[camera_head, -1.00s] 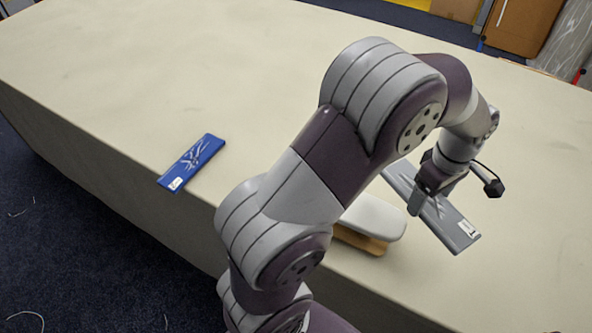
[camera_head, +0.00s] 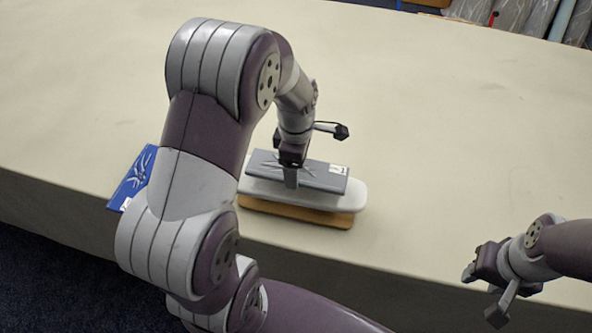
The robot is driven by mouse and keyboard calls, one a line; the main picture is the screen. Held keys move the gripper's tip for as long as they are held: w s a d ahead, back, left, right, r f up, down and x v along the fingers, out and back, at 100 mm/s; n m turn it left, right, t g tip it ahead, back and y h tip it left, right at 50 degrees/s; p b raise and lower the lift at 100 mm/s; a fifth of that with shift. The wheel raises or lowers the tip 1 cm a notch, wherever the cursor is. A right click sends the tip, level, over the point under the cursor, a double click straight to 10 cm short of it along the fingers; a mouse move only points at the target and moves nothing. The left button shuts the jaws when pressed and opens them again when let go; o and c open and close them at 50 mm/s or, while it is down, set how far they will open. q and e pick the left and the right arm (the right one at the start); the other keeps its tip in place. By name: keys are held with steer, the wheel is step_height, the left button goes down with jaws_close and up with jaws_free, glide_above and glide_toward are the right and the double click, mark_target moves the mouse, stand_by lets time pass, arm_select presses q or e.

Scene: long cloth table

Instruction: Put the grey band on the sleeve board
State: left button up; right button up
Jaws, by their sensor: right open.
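The grey band (camera_head: 325,178), flat with a pale pattern and a white label at its right end, lies along the top of the sleeve board (camera_head: 350,197). I cannot tell whether it rests on the board or hangs just above it. The board has a white padded top and a wooden base. My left gripper (camera_head: 290,178) points down at the band's middle and is shut on it, one finger showing on the near side, the other hidden. My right gripper (camera_head: 484,294) is open and empty at the lower right, off the table's front edge.
A blue band (camera_head: 133,180) with a white pattern lies at the left near the table's front edge, partly hidden by my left arm. The cloth table (camera_head: 450,130) is clear behind and right of the board.

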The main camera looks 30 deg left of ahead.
arm_select(q)
step_height(320, 180, down, 3)
steer(key=shift+s+d, duration=0.1)
steer(key=shift+d, duration=0.05)
steer(key=shift+a+f, duration=0.2)
steer(key=shift+f, duration=0.05)
steer(key=shift+f, duration=0.1)
steer(key=o, duration=1)
steer(key=shift+d, duration=0.1)
steer(key=shift+c, duration=0.2)
step_height(320, 180, up, 11)
steer(key=shift+r, duration=0.2)
steer(key=shift+d+r+m, duration=0.1)
steer(key=shift+r+m, duration=0.2)
steer(key=s+d+f+m, duration=0.2)
steer(key=s+m, duration=0.2)
steer(key=m, duration=0.6)
steer(key=s+d+f+m+t, duration=0.1)
steer(key=s+d+f+m, duration=0.1)
steer(key=m, duration=0.8)
steer(key=s+d, duration=0.1)
steer(key=s, duration=0.1)
steer(key=shift+s+f, duration=0.3)
steer(key=shift+s, duration=0.1)
